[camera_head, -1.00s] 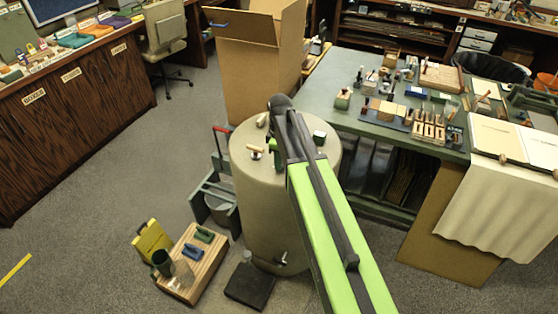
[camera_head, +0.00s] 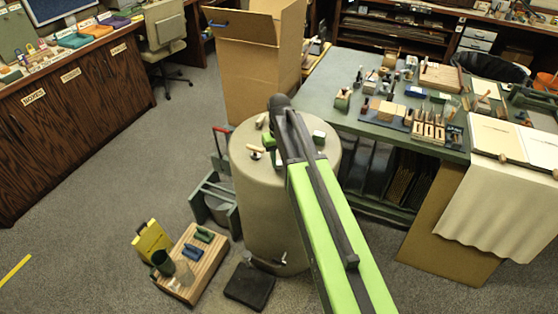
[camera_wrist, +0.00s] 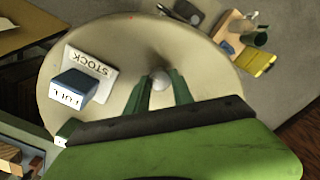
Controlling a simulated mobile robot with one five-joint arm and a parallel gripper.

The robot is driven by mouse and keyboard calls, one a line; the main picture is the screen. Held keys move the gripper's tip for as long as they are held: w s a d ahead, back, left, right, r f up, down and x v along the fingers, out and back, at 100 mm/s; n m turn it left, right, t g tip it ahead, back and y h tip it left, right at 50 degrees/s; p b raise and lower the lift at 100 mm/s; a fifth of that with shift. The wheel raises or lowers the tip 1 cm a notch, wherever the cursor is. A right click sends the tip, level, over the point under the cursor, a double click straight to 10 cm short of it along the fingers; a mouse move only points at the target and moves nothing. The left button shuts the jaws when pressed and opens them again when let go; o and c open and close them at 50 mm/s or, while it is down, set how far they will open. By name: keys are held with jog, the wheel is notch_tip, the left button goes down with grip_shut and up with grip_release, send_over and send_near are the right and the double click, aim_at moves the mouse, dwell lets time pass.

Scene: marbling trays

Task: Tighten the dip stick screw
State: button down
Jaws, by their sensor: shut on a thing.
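A small pale round knob (camera_wrist: 161,80), which I take to be the dip stick screw, stands on top of the large beige drum (camera_wrist: 125,35). My gripper (camera_wrist: 159,84) is over the drum top, its two green fingers shut on the knob from both sides. The stick below the knob is hidden. In the head view the drum (camera_head: 262,205) stands on the floor, and my arm hides the knob and most of my gripper there. A blue-grey block marked FULL (camera_wrist: 73,88) sits beside a white STOCK label (camera_wrist: 98,69) on the drum top.
A wooden-handled piece (camera_head: 255,150) lies on the drum top. A slatted wooden crate (camera_head: 203,268) and a yellow holder (camera_head: 151,240) stand on the floor at left. A green worktable (camera_head: 345,75) with many tools is close at right. A tall cardboard box (camera_head: 262,70) stands behind.

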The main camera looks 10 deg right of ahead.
jog(key=m, duration=0.4)
jog(key=shift+s+m, duration=0.15)
jog(key=shift+m, duration=0.15)
jog(key=m, duration=0.4)
jog(key=shift+m, duration=0.3)
jog(key=m, duration=1.3)
jog(key=shift+m, duration=0.3)
jog(key=m, duration=0.8)
jog(key=shift+m, duration=2.3)
